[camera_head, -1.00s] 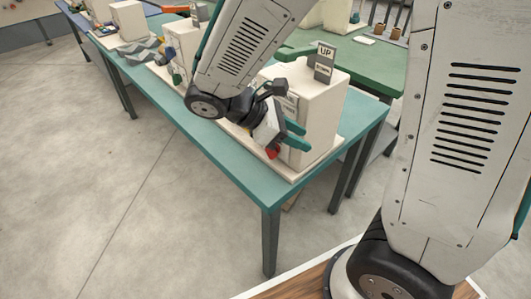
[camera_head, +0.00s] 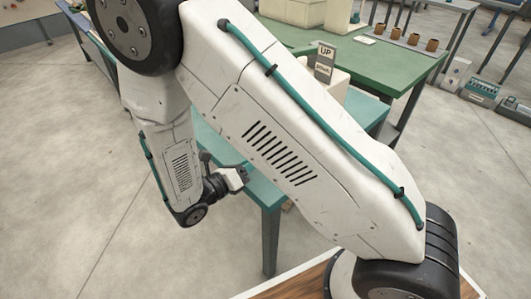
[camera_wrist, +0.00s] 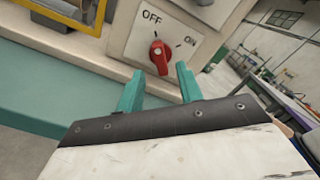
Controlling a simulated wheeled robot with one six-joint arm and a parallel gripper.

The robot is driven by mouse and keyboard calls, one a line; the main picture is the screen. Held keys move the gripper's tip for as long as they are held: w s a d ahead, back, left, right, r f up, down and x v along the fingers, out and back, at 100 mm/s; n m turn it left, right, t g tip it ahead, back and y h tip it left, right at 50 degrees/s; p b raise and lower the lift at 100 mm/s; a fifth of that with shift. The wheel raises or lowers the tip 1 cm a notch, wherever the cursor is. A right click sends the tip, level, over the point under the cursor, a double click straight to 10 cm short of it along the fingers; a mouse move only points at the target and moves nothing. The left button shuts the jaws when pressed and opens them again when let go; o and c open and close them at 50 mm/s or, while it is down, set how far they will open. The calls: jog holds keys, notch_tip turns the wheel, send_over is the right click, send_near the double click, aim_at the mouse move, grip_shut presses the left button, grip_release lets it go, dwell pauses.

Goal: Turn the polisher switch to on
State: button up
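The switch is a red rotary knob (camera_wrist: 159,57) on a pale plate (camera_wrist: 172,28) marked OFF and ON, seen in the wrist view. Its white mark points up, close to the OFF label. My gripper (camera_wrist: 159,69) is open, with its two teal fingers apart. In that view the knob lies just beyond and between the fingertips, with nothing held. I cannot tell whether a finger touches it. In the head view my gripper (camera_head: 234,178) is near the table's front end, and my arm hides the knob and most of the machine.
A teal table (camera_head: 264,190) carries the machines; its front corner and leg show. A green table (camera_head: 385,65) with small brown pots is behind. The floor at left is clear.

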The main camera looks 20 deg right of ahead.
jog(key=shift+x, duration=2.35)
grip_shut()
